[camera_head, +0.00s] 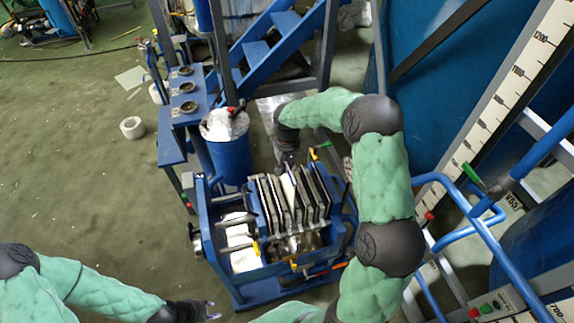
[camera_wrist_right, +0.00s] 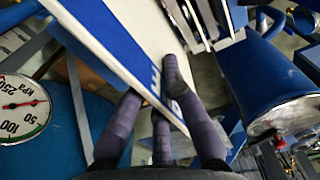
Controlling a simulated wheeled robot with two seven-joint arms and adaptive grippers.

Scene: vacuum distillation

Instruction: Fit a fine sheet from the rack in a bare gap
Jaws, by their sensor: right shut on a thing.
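My right gripper (camera_head: 287,157) reaches over the back of the blue open-topped frame (camera_head: 210,235). In the right wrist view its dark fingers (camera_wrist_right: 152,90) are shut on a white sheet with a blue stripe (camera_wrist_right: 115,35). A white sheet (camera_head: 288,188) also shows among several dark-edged plates (camera_head: 315,190) standing upright in the frame. The gripper and arm partly hide the far end of the row, and I cannot tell how deep the held sheet sits. My left gripper (camera_head: 213,310) is low at the bottom of the head view, apart from the frame, and looks open and empty.
A blue drum (camera_head: 229,160) stands just behind the frame. A blue stand with round fittings (camera_head: 183,88) and blue stairs (camera_head: 265,45) are farther back. A pressure gauge (camera_wrist_right: 22,108) is at the left in the wrist view. Blue pipes (camera_head: 470,215) crowd the right. The floor at left is mostly clear.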

